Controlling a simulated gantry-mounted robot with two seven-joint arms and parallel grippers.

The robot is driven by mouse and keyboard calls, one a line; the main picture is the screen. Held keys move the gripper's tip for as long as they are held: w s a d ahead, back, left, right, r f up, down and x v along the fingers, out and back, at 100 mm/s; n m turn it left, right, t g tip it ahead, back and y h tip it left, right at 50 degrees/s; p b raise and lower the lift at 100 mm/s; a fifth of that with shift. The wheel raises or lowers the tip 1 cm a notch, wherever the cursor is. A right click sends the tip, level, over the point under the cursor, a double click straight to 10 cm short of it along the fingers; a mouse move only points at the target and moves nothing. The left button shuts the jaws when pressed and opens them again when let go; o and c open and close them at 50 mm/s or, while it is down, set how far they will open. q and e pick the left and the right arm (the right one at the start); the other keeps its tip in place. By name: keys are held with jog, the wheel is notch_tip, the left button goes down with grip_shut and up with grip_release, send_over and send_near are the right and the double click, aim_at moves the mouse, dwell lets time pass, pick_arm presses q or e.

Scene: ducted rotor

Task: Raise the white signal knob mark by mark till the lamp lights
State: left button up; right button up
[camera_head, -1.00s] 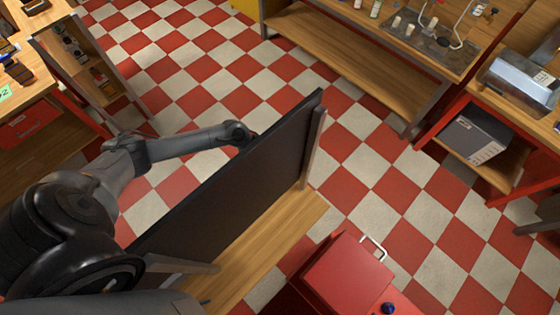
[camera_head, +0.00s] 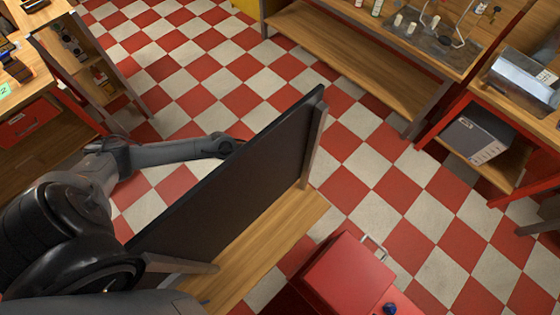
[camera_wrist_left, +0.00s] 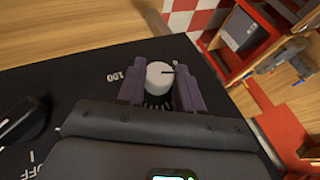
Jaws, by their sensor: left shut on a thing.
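The white signal knob (camera_wrist_left: 159,76) shows in the left wrist view on a black panel (camera_wrist_left: 75,88). A dark pointer line on it points to the right, and a printed "100" and tick marks stand beside it. My left gripper (camera_wrist_left: 160,90) has its purple fingers on both sides of the knob, shut on it. In the head view the panel's dark back (camera_head: 235,185) faces me and hides the knob and my left fingertips. No lit lamp can be made out; a small green-lit display (camera_wrist_left: 172,177) shows at the bottom edge of the wrist view. My right gripper is not in view.
A black rotary switch (camera_wrist_left: 22,120) marked "OFF" sits left of the knob. The panel stands on a wooden bench (camera_head: 265,245). A red box (camera_head: 345,275) stands right of it. Shelves and benches line the back, with open checkered floor between.

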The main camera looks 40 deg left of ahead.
pick_arm(q)
jog(key=o, duration=1)
jog(key=shift+o, duration=0.2)
jog(key=v, duration=1.1)
jog(key=shift+b, duration=0.3)
